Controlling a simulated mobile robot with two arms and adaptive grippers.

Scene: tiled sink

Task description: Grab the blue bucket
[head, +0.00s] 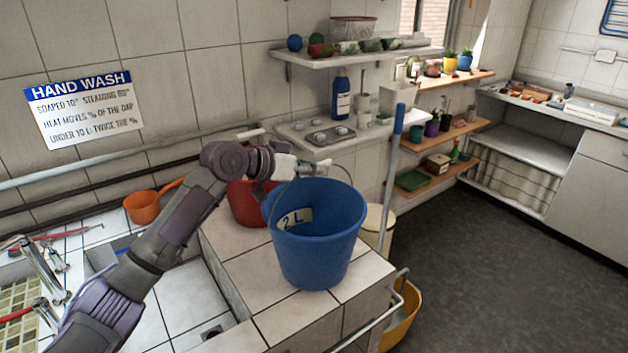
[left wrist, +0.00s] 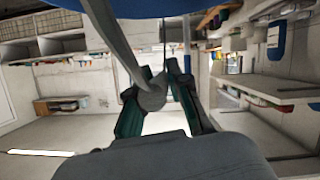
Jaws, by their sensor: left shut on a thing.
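The blue bucket (head: 320,250), with a "2 L" label, is upright at the tiled ledge, near its front corner. Its thin wire handle is raised over the rim. My left gripper (head: 308,168) is just above the bucket's back rim, shut on the handle. In the left wrist view, a grey rod with a rounded end shows between the two fingers of my left gripper (left wrist: 157,98). Whether the bucket's base touches the tiles is hard to tell. My right gripper is not in view.
A red bucket (head: 245,203) stands behind the blue one, partly hidden. A blue-grey pole (head: 391,180) and a cream bin (head: 377,228) are close on the right. A yellow bucket (head: 402,318) is below the ledge. An orange scoop (head: 143,207) is at left.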

